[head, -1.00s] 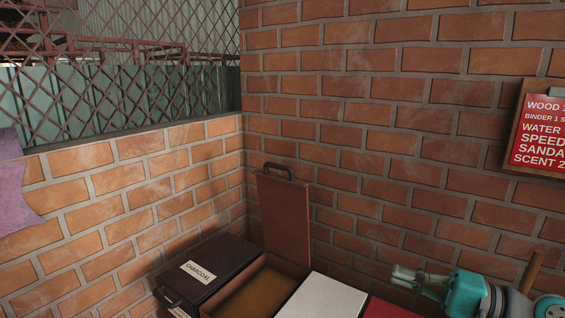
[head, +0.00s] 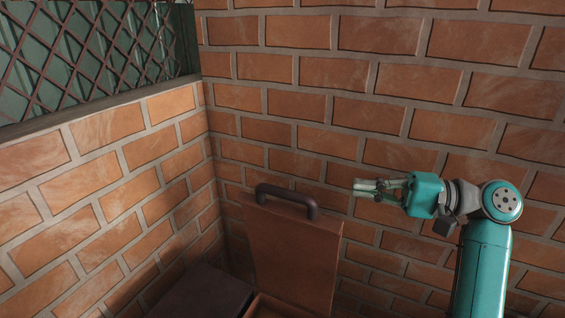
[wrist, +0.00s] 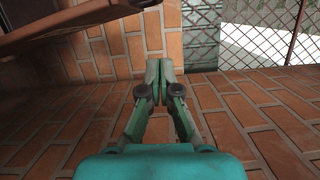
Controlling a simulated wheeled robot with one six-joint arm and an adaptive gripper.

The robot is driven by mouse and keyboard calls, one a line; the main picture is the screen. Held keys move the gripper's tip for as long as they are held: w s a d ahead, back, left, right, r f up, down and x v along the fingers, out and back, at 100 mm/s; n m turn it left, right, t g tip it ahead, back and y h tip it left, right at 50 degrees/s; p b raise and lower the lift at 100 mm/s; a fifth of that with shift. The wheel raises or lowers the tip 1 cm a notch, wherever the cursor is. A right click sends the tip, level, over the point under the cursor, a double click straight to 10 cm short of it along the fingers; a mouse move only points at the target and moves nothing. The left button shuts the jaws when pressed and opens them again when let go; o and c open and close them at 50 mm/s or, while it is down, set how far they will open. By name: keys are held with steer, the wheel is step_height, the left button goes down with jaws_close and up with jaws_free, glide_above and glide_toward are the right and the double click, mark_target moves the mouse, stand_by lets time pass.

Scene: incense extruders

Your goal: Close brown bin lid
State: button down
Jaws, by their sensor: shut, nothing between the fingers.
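The brown bin lid (head: 290,262) stands open and upright near the brick corner in the head view, with a dark handle (head: 285,197) along its top edge. The brown bin (head: 265,308) shows only as a sliver of rim at the bottom edge. My gripper (head: 358,187) is shut and empty, to the right of the handle and a little higher in the picture, apart from it. In the wrist view my gripper (wrist: 165,65) has its fingertips together, and a brown panel edge that looks like the lid (wrist: 65,22) shows at upper left.
A dark closed bin lid (head: 205,292) lies to the left of the brown bin. Brick walls (head: 120,190) meet behind the bins in a corner. A lattice fence (head: 90,60) tops the left wall.

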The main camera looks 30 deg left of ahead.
steer(key=s+a, duration=0.6)
steer(key=a, duration=0.4)
steer(key=shift+s+a+r, duration=0.15)
steer(key=shift+r, duration=0.1)
stand_by(0.3)
